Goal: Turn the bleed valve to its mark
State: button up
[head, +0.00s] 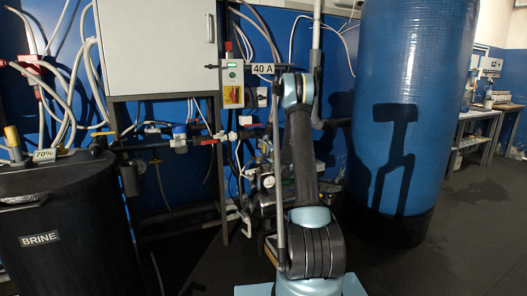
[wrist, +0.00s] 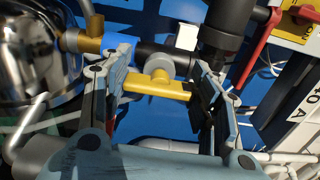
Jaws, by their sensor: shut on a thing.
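In the wrist view a yellow T-shaped valve handle (wrist: 155,85) sits on a pale round hub (wrist: 161,65) in front of the blue wall. My gripper (wrist: 150,80) has one finger at each end of the yellow bar and is shut on it. The bar lies nearly level in this view. I cannot make out a mark beside the valve. In the head view my arm hides the gripper and the valve.
A shiny metal vessel (wrist: 40,50) and a black cylinder (wrist: 228,30) flank the gripper. A red bar (wrist: 262,45) is at upper right. The head view shows a brine tank (head: 65,215), a tall blue tank (head: 412,100) and a grey cabinet (head: 155,45).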

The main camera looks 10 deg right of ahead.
jog(key=shift+s+a+f+n, duration=0.1)
jog(key=shift+a+n, duration=0.05)
jog(key=shift+n, duration=0.15)
jog(key=o, duration=1.1)
jog(key=shift+f, duration=0.1)
jog(key=shift+s+d, duration=0.25)
jog(key=shift+s, duration=0.1)
jog(key=v, duration=1.1)
